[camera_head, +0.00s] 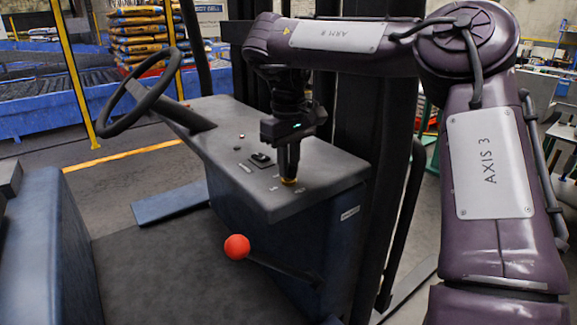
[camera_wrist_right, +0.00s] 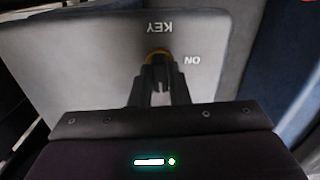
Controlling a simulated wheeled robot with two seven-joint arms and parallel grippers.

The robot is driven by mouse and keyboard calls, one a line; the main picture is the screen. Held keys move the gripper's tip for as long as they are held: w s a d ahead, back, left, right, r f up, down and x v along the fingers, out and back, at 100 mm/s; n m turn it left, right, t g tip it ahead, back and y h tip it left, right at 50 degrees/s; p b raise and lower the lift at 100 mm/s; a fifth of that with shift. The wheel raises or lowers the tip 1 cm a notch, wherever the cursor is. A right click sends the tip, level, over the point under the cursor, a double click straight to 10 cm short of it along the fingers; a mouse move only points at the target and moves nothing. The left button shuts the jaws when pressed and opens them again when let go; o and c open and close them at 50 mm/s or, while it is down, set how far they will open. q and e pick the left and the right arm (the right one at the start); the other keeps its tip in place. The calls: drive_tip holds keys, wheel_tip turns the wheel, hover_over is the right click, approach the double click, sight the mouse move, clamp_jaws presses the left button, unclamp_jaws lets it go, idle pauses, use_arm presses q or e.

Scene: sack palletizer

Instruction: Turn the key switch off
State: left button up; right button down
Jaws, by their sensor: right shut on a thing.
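The key switch (camera_head: 289,181) sits on the grey top of the vehicle's console (camera_head: 240,140), near its front right corner. In the right wrist view the collar (camera_wrist_right: 158,54) shows between the labels "KEY" and "ON". My right gripper (camera_head: 288,175) points straight down over the switch. Its fingers (camera_wrist_right: 158,80) are shut on the key, which they mostly hide. I cannot tell which way the key is turned. My left gripper is not in view.
A steering wheel (camera_head: 140,92) stands at the console's far left. A lever with a red ball knob (camera_head: 237,247) sticks out below the console. A dark post stands right behind my right gripper. Stacked sacks (camera_head: 140,35) and a blue conveyor (camera_head: 40,95) are in the background.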

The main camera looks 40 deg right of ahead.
sight(290, 164)
drive_tip(key=shift+s+f+m, duration=0.1)
drive_tip(key=shift+f+m, duration=0.1)
drive_tip(key=shift+m, duration=0.2)
drive_tip(key=c, duration=1.4)
unclamp_jaws()
drive_tip(key=shift+r, duration=0.1)
drive_tip(key=shift+r, duration=0.6)
wheel_tip(290, 164, up, 7)
drive_tip(key=p, duration=0.6)
drive_tip(key=shift+f+p, duration=0.15)
drive_tip(key=shift+p, duration=0.15)
drive_tip(key=shift+f, duration=0.1)
